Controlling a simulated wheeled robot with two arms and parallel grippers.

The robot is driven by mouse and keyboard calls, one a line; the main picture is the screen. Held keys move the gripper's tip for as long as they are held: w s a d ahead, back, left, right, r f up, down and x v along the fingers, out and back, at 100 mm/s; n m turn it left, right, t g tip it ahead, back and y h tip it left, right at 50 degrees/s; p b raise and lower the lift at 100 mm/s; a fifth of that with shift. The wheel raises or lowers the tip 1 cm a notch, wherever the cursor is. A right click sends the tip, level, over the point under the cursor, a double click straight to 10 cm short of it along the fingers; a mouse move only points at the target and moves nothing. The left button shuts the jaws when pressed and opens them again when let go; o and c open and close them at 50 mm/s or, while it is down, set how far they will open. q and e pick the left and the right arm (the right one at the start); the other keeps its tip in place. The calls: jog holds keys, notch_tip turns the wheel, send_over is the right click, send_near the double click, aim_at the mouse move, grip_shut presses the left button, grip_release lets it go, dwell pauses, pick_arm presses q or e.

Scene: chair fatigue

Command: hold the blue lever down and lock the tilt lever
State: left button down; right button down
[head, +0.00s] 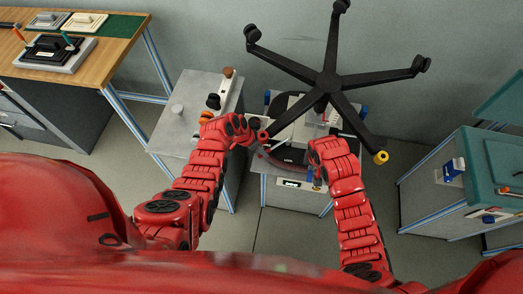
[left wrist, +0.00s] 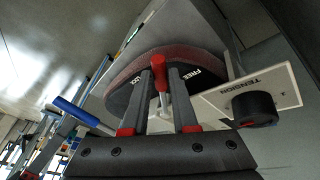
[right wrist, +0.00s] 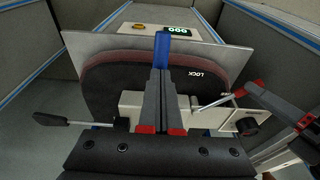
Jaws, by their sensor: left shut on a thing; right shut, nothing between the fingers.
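The red-tipped tilt lever (left wrist: 162,76) stands between the FREE and LOCK marks in the left wrist view, its tip nearer FREE. My left gripper (left wrist: 160,72) is shut on it. In the head view my left gripper (head: 259,138) is at the left side of the chair mechanism. The blue lever (right wrist: 162,45) lies just beyond the tips of my right gripper (right wrist: 161,72), which is shut and empty. I cannot tell whether they touch.
An upturned black chair base (head: 327,82) with several casters, one yellow, spreads above the fixture. A black TENSION knob (left wrist: 254,108) sits beside the tilt lever. A black paddle lever (right wrist: 62,120) sticks out opposite. A grey table (head: 186,120) stands left, a green-topped cabinet (head: 490,160) right.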

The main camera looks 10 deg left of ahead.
pick_arm(q)
jog(key=shift+f, duration=0.1)
dwell(0.7)
jog(key=shift+s+d+f+n, duration=0.1)
jog(key=shift+s+d+n, duration=0.2)
jog(key=shift+s, duration=0.1)
jog(key=shift+s+d+n+t, duration=0.25)
jog(key=shift+s+d+n, duration=0.1)
jog(key=shift+d+n, duration=0.2)
jog(key=shift+s+d+n+t, duration=0.25)
jog(key=shift+s+d+n, duration=0.1)
jog(key=shift+d+n, duration=0.2)
jog(key=shift+y, duration=0.3)
jog(key=shift+a, duration=0.1)
jog(key=c, duration=0.7)
grip_release()
jog(key=v, duration=1.2)
jog(key=shift+s+a, duration=0.1)
